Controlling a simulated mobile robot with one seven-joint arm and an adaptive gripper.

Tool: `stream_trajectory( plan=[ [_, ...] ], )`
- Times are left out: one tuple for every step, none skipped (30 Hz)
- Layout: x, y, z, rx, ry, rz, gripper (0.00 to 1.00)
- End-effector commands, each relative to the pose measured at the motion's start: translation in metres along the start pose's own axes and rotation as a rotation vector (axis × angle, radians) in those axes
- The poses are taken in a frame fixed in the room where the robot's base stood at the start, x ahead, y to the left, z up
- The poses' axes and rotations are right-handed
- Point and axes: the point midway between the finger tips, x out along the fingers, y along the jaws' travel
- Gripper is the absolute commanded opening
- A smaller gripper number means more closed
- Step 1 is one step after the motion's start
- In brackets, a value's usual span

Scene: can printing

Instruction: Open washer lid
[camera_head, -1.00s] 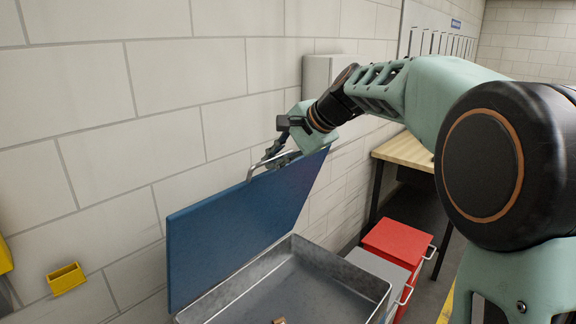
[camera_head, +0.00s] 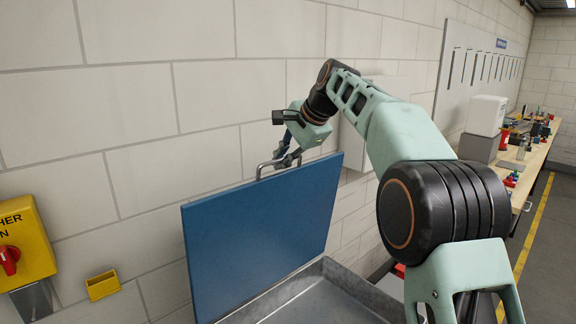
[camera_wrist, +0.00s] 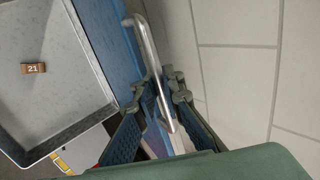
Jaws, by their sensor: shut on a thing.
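The washer's blue lid (camera_head: 265,225) stands raised, close to upright, at the back of the grey metal basin (camera_head: 330,290). A metal bar handle (camera_head: 262,166) sits on the lid's top edge. My gripper (camera_head: 288,158) is at the lid's top edge, shut on the handle. In the wrist view, the handle (camera_wrist: 152,65) runs between the fingers of my gripper (camera_wrist: 160,95), and the blue lid (camera_wrist: 110,45) lies beside it. The open basin (camera_wrist: 60,112) shows at the left, with a small brown block marked 21 (camera_wrist: 33,68) inside.
A white brick wall (camera_head: 130,120) stands close behind the lid. A yellow switch box (camera_head: 25,243) with a red knob and a small yellow holder (camera_head: 103,285) are on the wall at left. A cluttered workbench (camera_head: 527,165) stands at the right.

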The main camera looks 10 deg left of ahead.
Motion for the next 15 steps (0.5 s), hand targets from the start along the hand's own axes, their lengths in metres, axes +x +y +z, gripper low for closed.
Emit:
stream_trajectory(
  plan=[
    [0.0, -0.007, -0.001, 0.0, 0.003, -0.008, 0.0],
    [0.001, -0.009, -0.001, 0.0, 0.004, -0.008, 0.0],
    [0.003, -0.011, -0.001, 0.0, 0.004, -0.008, 0.0],
    [0.004, -0.013, -0.001, 0.0, 0.005, -0.009, 0.0],
    [0.004, -0.015, -0.001, 0.0, 0.005, -0.009, 0.0],
    [0.006, -0.016, -0.001, 0.0, 0.004, -0.008, 0.0],
    [0.007, -0.018, -0.001, 0.0, 0.004, -0.008, 0.0],
    [0.007, -0.019, -0.001, 0.0, 0.005, -0.009, 0.0],
    [0.009, -0.021, -0.001, -0.001, 0.005, -0.009, 0.0],
    [0.009, -0.022, -0.001, -0.001, 0.005, -0.009, 0.0],
    [0.01, -0.023, -0.001, -0.001, 0.004, -0.009, 0.0],
    [0.01, -0.024, -0.001, -0.001, 0.004, -0.01, 0.0],
    [0.011, -0.025, -0.001, 0.0, 0.004, -0.009, 0.0],
    [0.011, -0.025, -0.001, 0.0, 0.004, -0.009, 0.0],
    [0.011, -0.026, -0.001, 0.0, 0.005, -0.01, 0.0]
  ],
)
